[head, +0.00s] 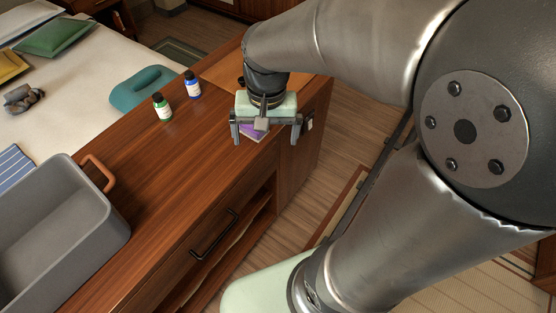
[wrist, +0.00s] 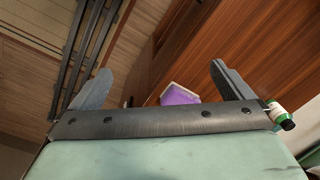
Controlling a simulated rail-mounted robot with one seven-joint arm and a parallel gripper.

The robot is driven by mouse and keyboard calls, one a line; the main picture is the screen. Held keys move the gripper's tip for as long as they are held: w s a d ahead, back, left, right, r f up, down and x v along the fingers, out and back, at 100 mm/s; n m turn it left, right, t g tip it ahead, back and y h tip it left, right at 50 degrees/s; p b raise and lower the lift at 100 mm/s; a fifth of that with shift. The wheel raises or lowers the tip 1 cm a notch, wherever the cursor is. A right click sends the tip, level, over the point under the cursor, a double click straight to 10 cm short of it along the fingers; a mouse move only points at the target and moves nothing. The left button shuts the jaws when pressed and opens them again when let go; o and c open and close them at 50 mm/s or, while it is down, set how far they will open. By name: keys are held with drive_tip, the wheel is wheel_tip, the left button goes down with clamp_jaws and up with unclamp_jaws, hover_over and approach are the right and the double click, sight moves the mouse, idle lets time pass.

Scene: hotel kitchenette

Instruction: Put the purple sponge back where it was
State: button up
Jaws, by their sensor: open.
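The purple sponge (head: 252,133) lies on the wooden counter (head: 185,155) near its front edge, partly hidden below my gripper (head: 267,138). In the wrist view the sponge (wrist: 180,95) shows as a purple patch with a pale edge, beyond the palm bar and between the fingers, closer to the right one. My gripper (wrist: 160,78) is open, fingers wide apart with nothing between their tips. It hangs over the counter edge, above the sponge. I cannot tell the exact height gap.
A green bottle (head: 162,107) and a blue bottle (head: 193,86) stand left of my gripper. A teal item (head: 142,88) lies behind them. A large grey bin (head: 60,235) with a brown handle fills the lower left. The counter between bin and gripper is clear.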

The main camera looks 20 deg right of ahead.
drive_tip(key=s+f+n, duration=0.2)
drive_tip(key=s+n, duration=0.2)
drive_tip(key=s, duration=0.5)
drive_tip(key=shift+s+h, duration=0.15)
drive_tip(key=shift+h, duration=0.15)
